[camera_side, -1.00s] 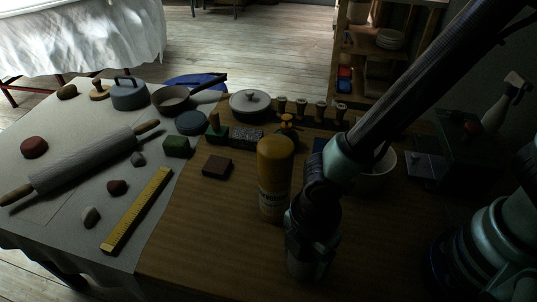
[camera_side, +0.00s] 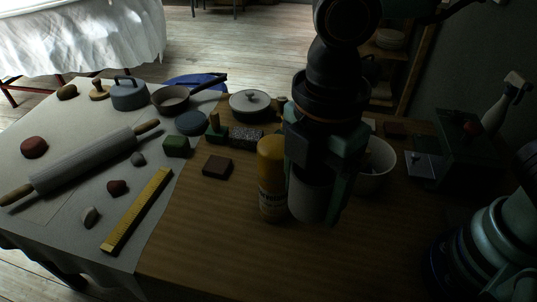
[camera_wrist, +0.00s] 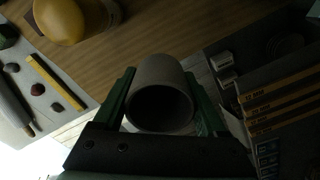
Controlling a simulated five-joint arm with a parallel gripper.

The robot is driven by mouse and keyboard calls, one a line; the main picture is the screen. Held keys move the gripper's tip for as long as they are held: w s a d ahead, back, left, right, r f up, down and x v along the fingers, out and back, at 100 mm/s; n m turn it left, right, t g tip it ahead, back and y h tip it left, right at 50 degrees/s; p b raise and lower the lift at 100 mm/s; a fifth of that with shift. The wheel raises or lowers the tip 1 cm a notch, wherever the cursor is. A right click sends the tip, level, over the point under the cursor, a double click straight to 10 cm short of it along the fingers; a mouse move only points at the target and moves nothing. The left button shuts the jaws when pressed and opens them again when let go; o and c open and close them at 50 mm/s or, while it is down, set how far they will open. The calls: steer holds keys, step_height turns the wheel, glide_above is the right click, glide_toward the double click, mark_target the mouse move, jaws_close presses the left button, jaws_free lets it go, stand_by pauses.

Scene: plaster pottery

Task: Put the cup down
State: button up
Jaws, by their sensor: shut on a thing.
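A grey cup (camera_side: 311,198) is between the fingers of my gripper (camera_side: 318,192), right of a yellow-topped bottle (camera_side: 271,179) in the side view. In the wrist view the cup (camera_wrist: 160,72) shows its dark round opening towards the camera, with a green finger on each side. My gripper (camera_wrist: 163,98) is shut on it. The cup looks raised off the table (camera_side: 222,250), though the exact gap beneath it cannot be told.
A white bowl (camera_side: 374,172) stands close behind on the right. A dark box (camera_side: 468,150) is farther right. The wooden table's front is clear.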

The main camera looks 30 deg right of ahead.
steer(key=w+a+r, duration=0.2)
steer(key=w+a, duration=0.6)
steer(key=w, duration=0.1)
steer(key=n, duration=0.2)
glide_above(192, 227)
step_height(192, 227, down, 3)
step_height(192, 227, down, 19)
steer(key=shift+f, duration=0.2)
steer(key=o, duration=1.4)
steer(key=shift+r, duration=0.1)
